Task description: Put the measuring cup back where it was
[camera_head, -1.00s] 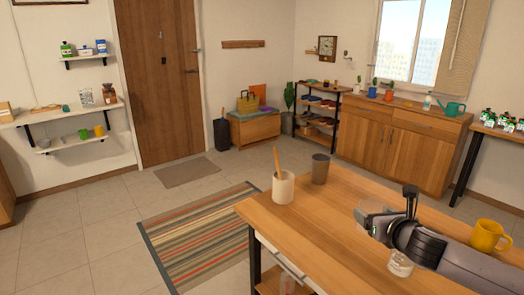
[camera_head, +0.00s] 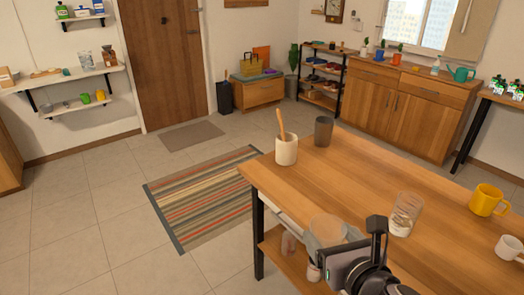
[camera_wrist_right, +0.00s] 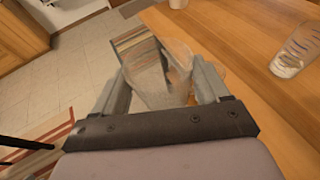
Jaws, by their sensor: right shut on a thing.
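A clear see-through cup (camera_head: 326,226), which I take to be the measuring cup, is held by my right gripper (camera_head: 340,236) near the table's left front edge. In the right wrist view the cup (camera_wrist_right: 158,82) sits between the two grey fingers of the right gripper (camera_wrist_right: 160,90), which is shut on it. Floor and the striped rug show through and behind it there. Whether it touches the table edge is unclear. My left gripper is not in view.
A clear glass (camera_head: 404,214) stands on the wooden table (camera_head: 350,180). Also on it are a cream crock (camera_head: 286,151) with a wooden utensil, a dark cup (camera_head: 323,131), a yellow mug (camera_head: 487,200) and a white mug (camera_head: 508,248). A lower shelf (camera_head: 272,250) holds small containers.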

